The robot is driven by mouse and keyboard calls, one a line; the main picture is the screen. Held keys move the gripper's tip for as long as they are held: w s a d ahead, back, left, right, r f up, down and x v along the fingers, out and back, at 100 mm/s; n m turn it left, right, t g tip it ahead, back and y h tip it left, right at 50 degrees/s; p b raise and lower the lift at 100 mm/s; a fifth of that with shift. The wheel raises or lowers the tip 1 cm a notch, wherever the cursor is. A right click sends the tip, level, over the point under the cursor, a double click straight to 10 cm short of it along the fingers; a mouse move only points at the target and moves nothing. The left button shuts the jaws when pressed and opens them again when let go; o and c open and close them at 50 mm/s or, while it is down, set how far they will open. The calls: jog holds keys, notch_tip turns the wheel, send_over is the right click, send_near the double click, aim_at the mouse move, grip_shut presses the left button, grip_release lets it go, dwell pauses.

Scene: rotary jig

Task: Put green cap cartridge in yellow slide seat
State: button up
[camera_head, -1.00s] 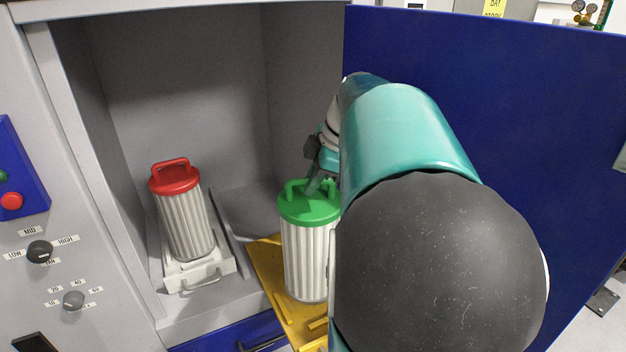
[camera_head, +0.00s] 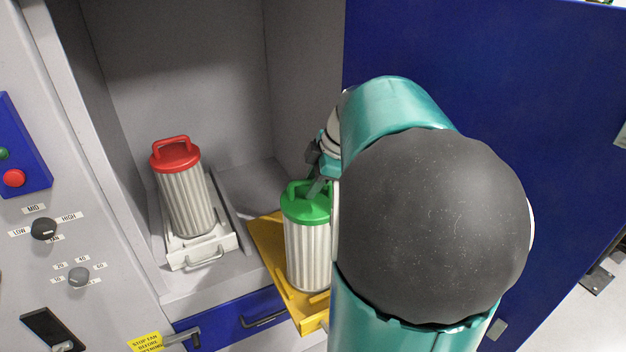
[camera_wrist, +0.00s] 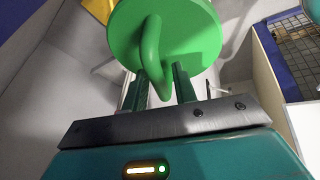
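The green cap cartridge (camera_head: 307,250) is a white ribbed cylinder with a green lid and loop handle, upright over the yellow slide (camera_head: 268,243). Its base and seat are partly hidden, so I cannot tell whether it touches the seat. My gripper (camera_head: 316,186) is at the green handle, partly hidden behind my arm. A corner of the yellow slide (camera_wrist: 98,8) shows beyond the green lid.
A red cap cartridge (camera_head: 184,198) stands in a pale slide (camera_head: 228,243) to the left inside the grey cabinet. A blue door (camera_head: 560,130) stands open at right. A blue drawer (camera_head: 225,325) lies below. Knobs are on the left panel.

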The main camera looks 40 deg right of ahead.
jog(key=shift+o, duration=0.5)
jog(key=shift+r, duration=0.25)
jog(key=v, duration=1.2)
jog(key=a+f+m+h, duration=0.1)
jog(key=a+f+m, duration=0.25)
jog(key=a, duration=1.05)
jog(key=s+a+f+m, duration=0.3)
jog(key=a+f, duration=0.1)
jog(key=a, duration=0.3)
jog(key=s+a+f+m+t+h, duration=0.1)
jog(key=s+a+f+m, duration=0.2)
jog(key=a, duration=0.5)
jog(key=shift+a+f+m, duration=0.3)
jog(key=shift+f+m, duration=0.2)
jog(key=shift+m, duration=0.05)
jog(key=shift+d, duration=0.15)
